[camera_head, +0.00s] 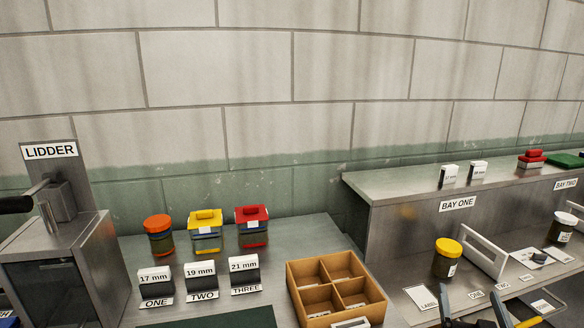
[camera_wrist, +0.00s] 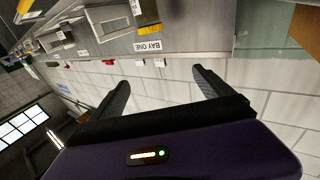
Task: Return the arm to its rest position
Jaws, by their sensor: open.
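My gripper (camera_wrist: 163,78) shows in the wrist view with its two dark fingers spread wide and nothing between them. Beyond the fingers are the upside-down bench with the BAY ONE label (camera_wrist: 148,46) and the block wall. In the head view, two dark finger-like pieces rise at the bottom right edge, in front of the bay bench; they appear to be my gripper's fingers, and the rest of the arm is out of frame.
The LIDDER machine (camera_head: 62,240) stands at left. Lidded jars (camera_head: 159,235) and size cards (camera_head: 156,283) stand beside a wooden divided box (camera_head: 335,283). The bay shelf (camera_head: 410,185) runs right. A yellow-lidded jar (camera_head: 446,262) stands near a white-handled frame (camera_head: 482,250).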

